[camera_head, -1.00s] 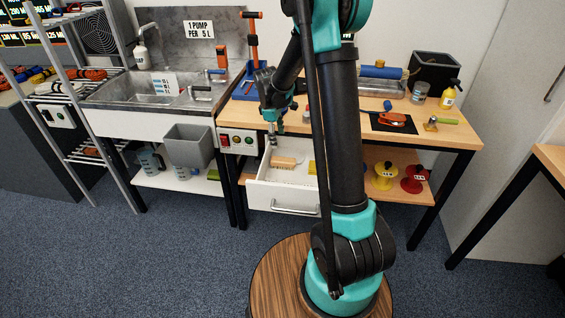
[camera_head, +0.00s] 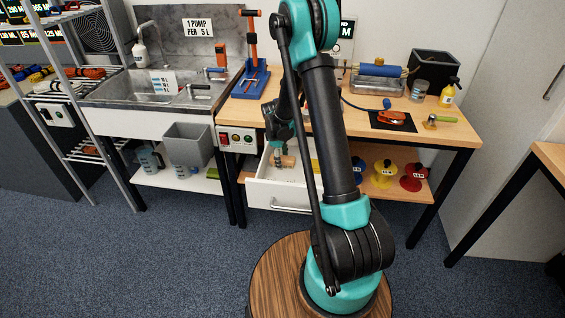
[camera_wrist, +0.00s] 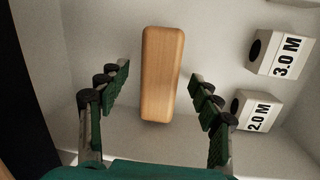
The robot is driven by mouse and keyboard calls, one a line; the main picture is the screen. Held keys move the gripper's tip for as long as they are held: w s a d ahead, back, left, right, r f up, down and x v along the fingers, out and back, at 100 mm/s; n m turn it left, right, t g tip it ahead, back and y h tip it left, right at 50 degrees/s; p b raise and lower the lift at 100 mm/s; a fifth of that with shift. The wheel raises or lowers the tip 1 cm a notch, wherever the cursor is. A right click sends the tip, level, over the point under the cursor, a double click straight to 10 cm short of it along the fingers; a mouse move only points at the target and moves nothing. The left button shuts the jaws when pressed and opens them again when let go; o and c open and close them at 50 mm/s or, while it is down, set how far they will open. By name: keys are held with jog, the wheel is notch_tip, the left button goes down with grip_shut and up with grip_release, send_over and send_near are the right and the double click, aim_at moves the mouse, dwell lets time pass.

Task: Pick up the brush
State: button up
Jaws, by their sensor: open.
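The brush shows in the wrist view as a plain wooden block (camera_wrist: 161,74) lying in the white open drawer (camera_head: 262,193); its bristles are not visible from above. In the head view the brush (camera_head: 288,161) is partly hidden behind my gripper (camera_head: 279,163), which is lowered into the drawer. My gripper (camera_wrist: 158,112) is open in the wrist view, with one green-padded finger on each side of the brush's near end. Neither finger appears to touch it.
Two white labelled blocks, marked 3.0 M (camera_wrist: 284,54) and 2.0 M (camera_wrist: 256,111), lie right of the brush, the latter close to the right finger. Drawer walls surround them. The wooden worktop (camera_head: 345,118) is above and behind the drawer.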

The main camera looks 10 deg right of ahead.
aim_at(282, 158)
jog(key=shift+f, duration=0.4)
jog(key=shift+c, duration=0.2)
jog(key=c, duration=1.3)
jog(key=shift+r, duration=0.1)
notch_tip(282, 158, up, 20)
jog(key=shift+f, duration=0.1)
jog(key=shift+c, duration=0.2)
